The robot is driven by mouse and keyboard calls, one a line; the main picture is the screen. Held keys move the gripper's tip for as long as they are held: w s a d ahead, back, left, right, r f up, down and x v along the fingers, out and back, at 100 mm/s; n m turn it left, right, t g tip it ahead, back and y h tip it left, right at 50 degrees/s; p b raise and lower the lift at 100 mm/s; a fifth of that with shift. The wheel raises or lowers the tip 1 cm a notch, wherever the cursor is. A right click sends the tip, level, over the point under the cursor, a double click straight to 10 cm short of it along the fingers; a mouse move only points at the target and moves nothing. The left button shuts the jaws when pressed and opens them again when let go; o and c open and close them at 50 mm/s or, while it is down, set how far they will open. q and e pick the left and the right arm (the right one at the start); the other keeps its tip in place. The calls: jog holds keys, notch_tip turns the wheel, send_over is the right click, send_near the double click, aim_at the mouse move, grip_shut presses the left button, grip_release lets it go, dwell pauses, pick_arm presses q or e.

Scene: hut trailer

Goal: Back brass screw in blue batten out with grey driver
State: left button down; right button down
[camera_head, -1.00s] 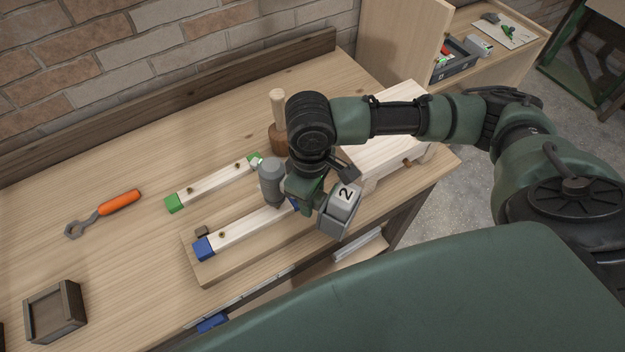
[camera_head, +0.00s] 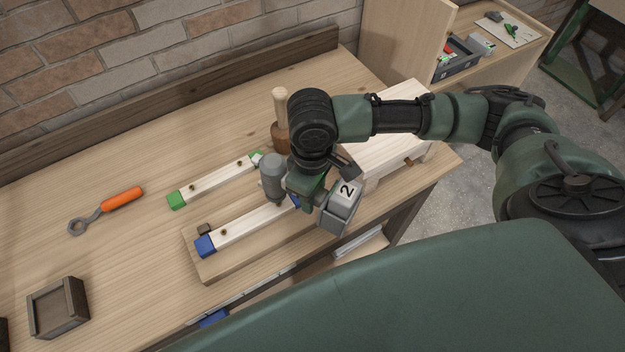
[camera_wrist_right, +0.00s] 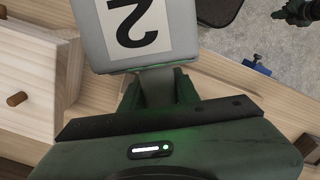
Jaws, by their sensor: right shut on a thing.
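The blue batten (camera_head: 250,224) is a pale wood strip with blue ends, lying on a wooden board near the table's front edge. A brass screw (camera_head: 223,232) shows near its left end. My right gripper (camera_head: 309,190) is shut on the grey driver (camera_head: 272,175). The driver's grey barrel stands upright over the right part of the batten, its lower tip close to the wood; I cannot tell whether it touches a screw. Its grey base marked "2" (camera_head: 343,203) sticks out to the right and also shows in the right wrist view (camera_wrist_right: 145,30). My left gripper is not in view.
A green-ended batten (camera_head: 216,182) lies behind, with a wooden mallet (camera_head: 281,125) beyond its right end. An orange-handled wrench (camera_head: 121,199) and a dark wooden box (camera_head: 57,309) are at left. A pale wooden bench piece (camera_head: 385,140) stands at right. The left tabletop is mostly clear.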

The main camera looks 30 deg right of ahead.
jog(key=shift+f, duration=0.25)
dwell(0.8)
jog(key=shift+r, duration=0.1)
jog(key=shift+r, duration=1.55)
jog(key=d+r, duration=0.4)
jog(key=d, duration=0.3)
